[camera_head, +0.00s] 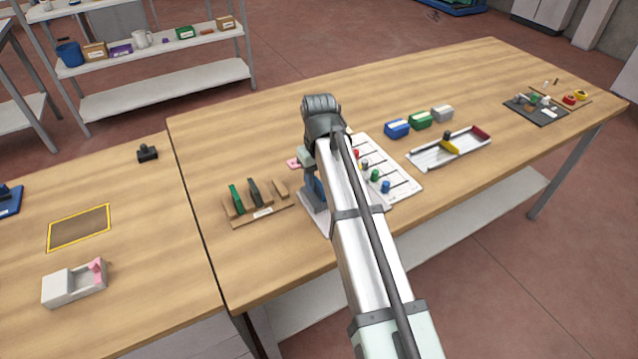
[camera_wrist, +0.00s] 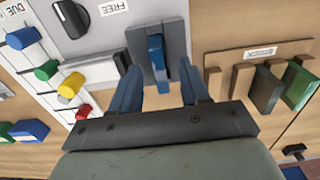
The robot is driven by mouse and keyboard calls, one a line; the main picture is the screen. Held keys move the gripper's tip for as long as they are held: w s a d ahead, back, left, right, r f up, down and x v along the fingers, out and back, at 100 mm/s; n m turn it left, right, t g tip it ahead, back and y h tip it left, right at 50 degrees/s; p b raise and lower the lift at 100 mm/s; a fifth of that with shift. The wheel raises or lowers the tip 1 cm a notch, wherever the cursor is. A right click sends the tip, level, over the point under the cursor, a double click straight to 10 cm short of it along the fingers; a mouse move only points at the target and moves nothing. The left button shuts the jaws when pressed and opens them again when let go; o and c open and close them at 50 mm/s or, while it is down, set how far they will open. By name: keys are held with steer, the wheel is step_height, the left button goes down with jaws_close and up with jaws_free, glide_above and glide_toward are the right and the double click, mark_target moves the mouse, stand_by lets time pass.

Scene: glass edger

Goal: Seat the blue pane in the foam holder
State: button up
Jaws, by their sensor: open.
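A narrow blue piece (camera_wrist: 156,52), which looks like the blue pane, stands on edge in a dark grey block (camera_wrist: 176,38) in the wrist view. The block sits on a light grey unit labelled FREE; I cannot tell whether this block is the foam holder. My gripper (camera_wrist: 160,70) is open, its two fingers on either side of the blue piece with gaps visible. I cannot tell whether the fingers reach down past its top. In the head view my gripper (camera_head: 314,178) is over the pale unit, and my arm hides much of that spot.
A white board (camera_head: 402,181) with coloured knobs lies on the other side. Small boxes (camera_head: 420,120) and a white tray (camera_head: 450,147) are farther right.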

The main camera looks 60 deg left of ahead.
mark_target(319, 184)
step_height(319, 184, up, 10)
stand_by(0.5)
stand_by(0.4)
